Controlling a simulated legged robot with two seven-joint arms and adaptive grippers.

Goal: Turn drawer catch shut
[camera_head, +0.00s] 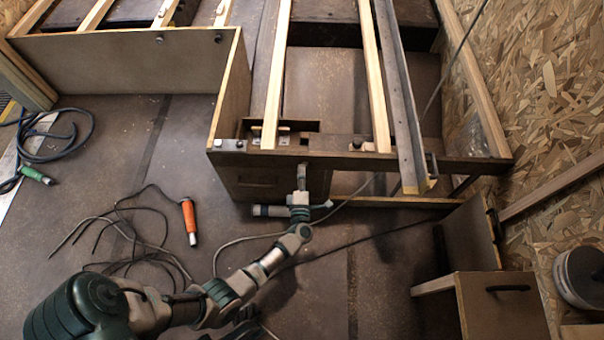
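My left arm comes in from the lower left. Its gripper (302,170) is at the front of the dark drawer box (250,184), close under the front rail (335,157) of the bed frame. The fingers look close together, but they are too small to tell open from shut. A small metal fitting (284,140), possibly the catch, sits on the rail just above the gripper. I cannot tell whether the gripper touches it or how it is turned. My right gripper is not in view.
Wooden slats (277,75) and a metal rail (402,100) run back from the frame. An orange-handled tool (189,221) and loose cables (130,238) lie on the floor at left. A box with a black handle (507,288) stands at lower right, near the chipboard wall (545,110).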

